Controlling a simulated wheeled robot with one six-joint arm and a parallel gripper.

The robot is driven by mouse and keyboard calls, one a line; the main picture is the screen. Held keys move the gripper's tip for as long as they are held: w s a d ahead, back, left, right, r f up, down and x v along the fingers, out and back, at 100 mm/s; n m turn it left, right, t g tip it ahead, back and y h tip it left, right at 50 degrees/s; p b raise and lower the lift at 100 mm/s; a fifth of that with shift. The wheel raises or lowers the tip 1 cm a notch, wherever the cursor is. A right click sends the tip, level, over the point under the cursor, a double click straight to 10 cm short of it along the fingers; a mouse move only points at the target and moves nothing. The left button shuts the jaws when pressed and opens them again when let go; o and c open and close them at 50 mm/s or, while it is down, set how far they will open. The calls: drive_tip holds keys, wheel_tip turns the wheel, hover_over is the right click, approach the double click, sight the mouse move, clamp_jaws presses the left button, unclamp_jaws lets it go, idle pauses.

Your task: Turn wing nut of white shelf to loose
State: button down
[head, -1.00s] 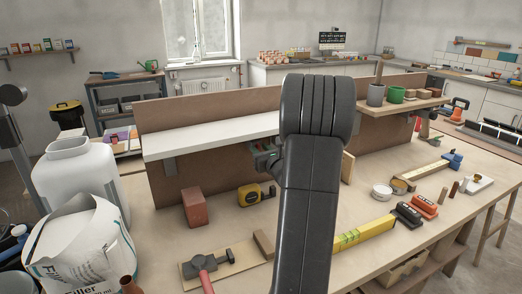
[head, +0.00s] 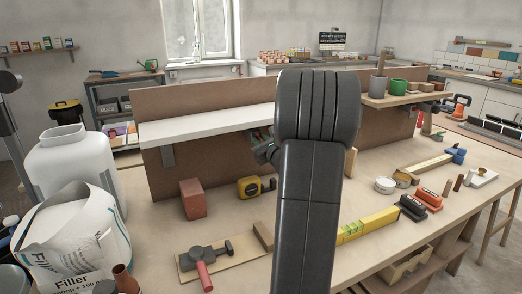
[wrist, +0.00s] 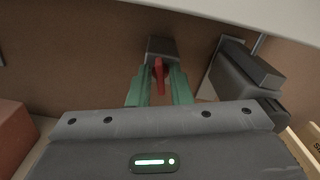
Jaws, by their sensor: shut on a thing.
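The white shelf (head: 205,127) runs along the brown back panel in the head view. Its underside edge shows at the top of the wrist view (wrist: 270,14). The red wing nut (wrist: 159,75) sits under the shelf, in front of a grey block (wrist: 163,48) on the panel. My gripper (wrist: 158,84) is shut on the wing nut, with a green finger on each side of it. The nut's wings stand roughly upright in the wrist view. In the head view my arm hides the nut and most of my gripper.
A dark bracket (wrist: 245,75) stands close on the right of my gripper. A red-brown block (head: 192,198) and a yellow tape measure (head: 249,187) lie on the bench below the shelf. A second shelf (head: 405,98) with pots is at the right.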

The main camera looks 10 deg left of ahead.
drive_tip(key=shift+s+a+f+n+b, duration=0.1)
drive_tip(key=shift+f+n+b, duration=0.05)
drive_tip(key=shift+n+b, duration=3.85)
drive_tip(key=shift+f+n+b, duration=0.15)
drive_tip(key=shift+n+b, duration=2.65)
drive_tip(key=shift+b, duration=2.3)
drive_tip(key=shift+r, duration=0.1)
drive_tip(key=c, duration=1.6)
unclamp_jaws()
drive_tip(key=shift+o, duration=0.2)
